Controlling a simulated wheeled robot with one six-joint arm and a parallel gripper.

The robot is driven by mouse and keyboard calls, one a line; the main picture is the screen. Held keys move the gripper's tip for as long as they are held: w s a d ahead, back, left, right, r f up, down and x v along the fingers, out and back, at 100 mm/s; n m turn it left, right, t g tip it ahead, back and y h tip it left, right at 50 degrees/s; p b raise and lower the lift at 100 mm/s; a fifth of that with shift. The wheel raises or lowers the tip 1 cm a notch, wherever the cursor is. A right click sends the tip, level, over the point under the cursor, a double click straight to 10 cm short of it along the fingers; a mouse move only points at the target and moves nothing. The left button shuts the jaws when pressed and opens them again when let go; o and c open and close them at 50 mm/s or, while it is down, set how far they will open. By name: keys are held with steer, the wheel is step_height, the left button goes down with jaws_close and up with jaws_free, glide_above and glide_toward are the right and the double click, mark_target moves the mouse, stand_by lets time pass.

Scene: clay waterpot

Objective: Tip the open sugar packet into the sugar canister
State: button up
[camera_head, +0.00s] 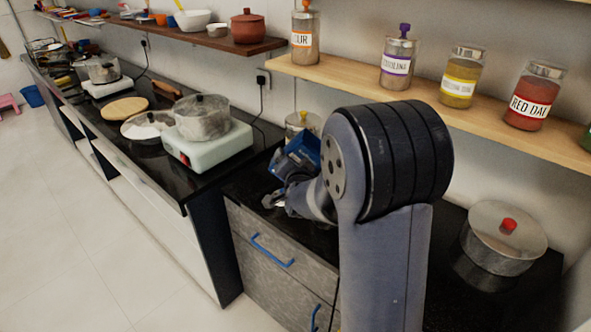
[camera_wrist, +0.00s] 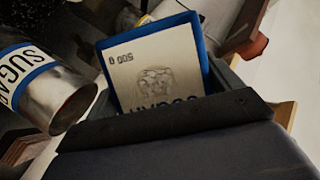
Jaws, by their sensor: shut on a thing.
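The sugar packet (camera_wrist: 160,68) is white-faced with a blue border and upside-down printing, including "500 g". It stands up out of my gripper (camera_wrist: 170,118) in the wrist view, which is shut on it. In the head view the packet (camera_head: 303,152) shows as a tilted blue shape beyond my arm; its mouth cannot be made out. The sugar canister (camera_wrist: 48,88) is silver with a blue-edged "SUGAR" label, left of the packet and apart from it in the wrist view. I cannot tell whether its near round end is open.
A white stove (camera_head: 208,150) with a lidded pot (camera_head: 202,118) stands left of my gripper. A shelf of labelled jars (camera_head: 455,118) runs above and to the right. A lidded pot with a red knob (camera_head: 500,240) stands at the right.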

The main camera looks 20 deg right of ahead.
steer(key=shift+w+a+f+m+y+b, duration=0.15)
steer(key=shift+f+m+y+b, duration=0.3)
steer(key=shift+b, duration=0.75)
steer(key=shift+a+f+m+t+b, duration=0.15)
steer(key=shift+f+m+t+b, duration=0.15)
steer(key=shift+b, duration=0.45)
steer(key=m+b, duration=0.1)
steer(key=f+t+b, duration=0.1)
steer(key=b, duration=0.1)
steer(key=a+f+m+b, duration=0.1)
steer(key=shift+w+f+m+y, duration=0.2)
steer(key=shift+w+m+y, duration=0.05)
steer(key=shift+m, duration=0.1)
steer(key=shift+r+t, duration=0.1)
steer(key=shift+t, duration=0.2)
steer(key=shift+s+r+m+t+y+b, duration=0.1)
steer(key=shift+r+m+t+y+b, duration=0.2)
steer(key=shift+r+m+b, duration=0.9)
steer(key=shift+s+d+r+m+t+b, duration=0.2)
steer(key=shift+d+m+t+b, duration=0.15)
steer(key=shift+b, duration=2.3)
stand_by(1.1)
